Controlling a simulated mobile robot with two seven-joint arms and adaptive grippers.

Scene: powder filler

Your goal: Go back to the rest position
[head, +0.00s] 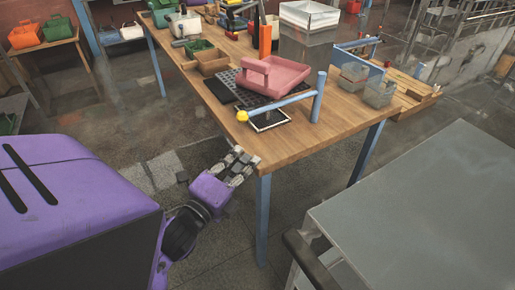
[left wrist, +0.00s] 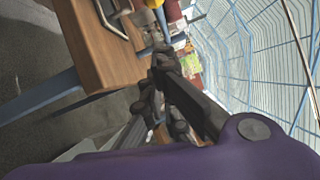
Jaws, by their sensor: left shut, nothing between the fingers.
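My left gripper (head: 243,160) is shut and empty in the head view. It is at the near left corner of the wooden table (head: 300,140), in front of its edge; I cannot tell whether it touches. Its dark fingers also show in the left wrist view (left wrist: 160,62), close together, with the table edge (left wrist: 100,55) to their left. My right gripper is in neither view.
A pink tray (head: 285,75) sits on a black grid mat on the table. A blue stand with a yellow knob (head: 242,116) is near the close corner. Clear bins (head: 380,93) stand to the right. A grey metal surface (head: 430,210) fills the lower right. The floor (head: 130,115) left of the table is open.

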